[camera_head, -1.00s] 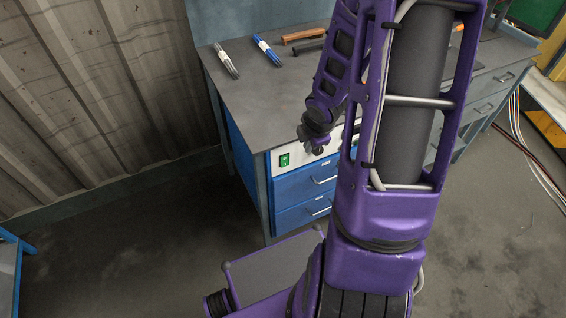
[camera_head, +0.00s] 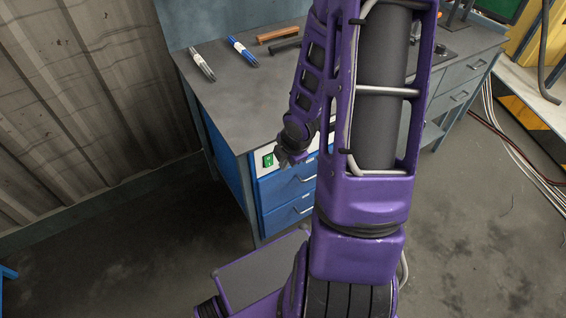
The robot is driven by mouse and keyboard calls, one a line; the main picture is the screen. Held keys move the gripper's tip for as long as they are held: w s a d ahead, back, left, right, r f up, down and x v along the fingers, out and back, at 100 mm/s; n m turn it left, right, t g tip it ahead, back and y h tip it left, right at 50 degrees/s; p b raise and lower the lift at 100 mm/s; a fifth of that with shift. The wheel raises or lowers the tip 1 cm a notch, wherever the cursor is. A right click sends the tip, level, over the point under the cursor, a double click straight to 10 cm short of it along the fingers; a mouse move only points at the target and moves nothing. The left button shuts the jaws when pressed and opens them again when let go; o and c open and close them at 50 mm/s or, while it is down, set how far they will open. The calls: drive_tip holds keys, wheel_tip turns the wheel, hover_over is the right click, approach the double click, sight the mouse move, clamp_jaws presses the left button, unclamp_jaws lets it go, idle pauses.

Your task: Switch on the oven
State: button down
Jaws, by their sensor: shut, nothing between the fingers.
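No oven that I can make out shows in the head view. A small green switch (camera_head: 268,160) sits on the white panel at the front corner of a grey workbench (camera_head: 225,110). My gripper (camera_head: 283,161) is shut and empty. In the picture it is just right of the green switch, in front of the white panel. I cannot tell whether it touches the panel. My arm hides the right part of the panel and the middle of the bench.
Blue drawers (camera_head: 287,186) with metal handles lie below the panel. White-banded rods (camera_head: 202,65), blue rods (camera_head: 241,50) and an orange bar (camera_head: 278,35) lie on the bench top. A corrugated wall (camera_head: 80,100) stands at left.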

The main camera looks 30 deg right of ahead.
sight(273, 164)
drive_tip(key=shift+w+a+f+b, duration=0.1)
drive_tip(key=shift+w+f+b, duration=0.5)
drive_tip(key=shift+w+f, duration=1.15)
drive_tip(key=shift+w+f+b, duration=0.6)
drive_tip(key=shift+w+f, duration=0.85)
drive_tip(key=shift+f, duration=0.55)
drive_tip(key=shift+w+f+t+b, duration=0.15)
drive_tip(key=shift+f+t+b, duration=0.2)
drive_tip(key=shift+b, duration=0.8)
drive_tip(key=shift+r+p, duration=0.3)
drive_tip(key=shift+p, duration=0.1)
drive_tip(key=shift+r, duration=0.15)
